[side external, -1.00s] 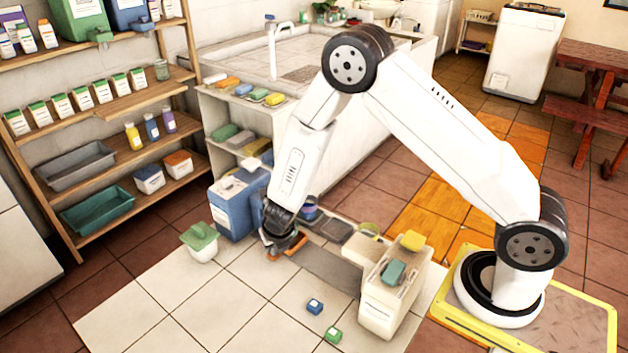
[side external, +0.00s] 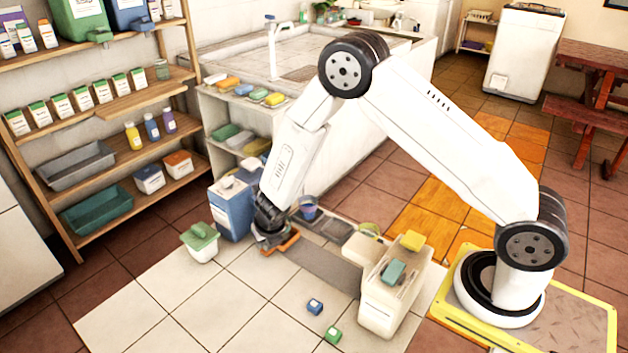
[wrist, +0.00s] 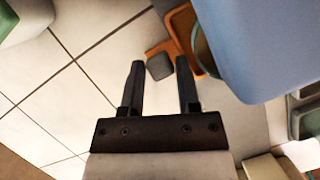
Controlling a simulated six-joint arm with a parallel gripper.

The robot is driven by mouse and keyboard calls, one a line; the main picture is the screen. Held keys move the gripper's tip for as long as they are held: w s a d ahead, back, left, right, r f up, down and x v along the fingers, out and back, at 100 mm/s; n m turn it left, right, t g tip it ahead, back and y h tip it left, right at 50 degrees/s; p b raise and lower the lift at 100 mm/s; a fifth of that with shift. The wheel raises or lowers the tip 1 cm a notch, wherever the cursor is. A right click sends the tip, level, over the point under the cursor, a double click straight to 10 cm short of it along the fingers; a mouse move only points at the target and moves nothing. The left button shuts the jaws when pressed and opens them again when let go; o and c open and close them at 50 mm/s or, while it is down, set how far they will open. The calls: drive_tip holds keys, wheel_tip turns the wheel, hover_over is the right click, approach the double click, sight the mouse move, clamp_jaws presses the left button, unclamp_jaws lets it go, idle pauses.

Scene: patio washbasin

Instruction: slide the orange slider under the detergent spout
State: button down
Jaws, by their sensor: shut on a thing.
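The orange slider (side external: 282,246) lies low at the front of the blue detergent container (side external: 232,206). My gripper (side external: 273,236) is down at the slider. In the wrist view the slider (wrist: 183,28) has a grey knob (wrist: 160,66) between the fingertips of my gripper (wrist: 160,66), which is shut on it. A round green-rimmed thing (wrist: 203,52) sits on the slider, partly hidden by the blue container (wrist: 270,35). The spout cannot be made out in either view.
A white bin with a green lid (side external: 200,240) stands left of the blue container. A blue cup (side external: 308,207) and dark trays (side external: 335,229) lie to the right.

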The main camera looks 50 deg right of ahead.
drive_tip(key=shift+w+d, duration=0.1)
drive_tip(key=shift+w, duration=0.6)
drive_tip(key=c, duration=0.6)
unclamp_jaws()
drive_tip(key=shift+w, duration=0.1)
drive_tip(key=shift+r, duration=0.15)
drive_tip(key=shift+v, duration=3.8)
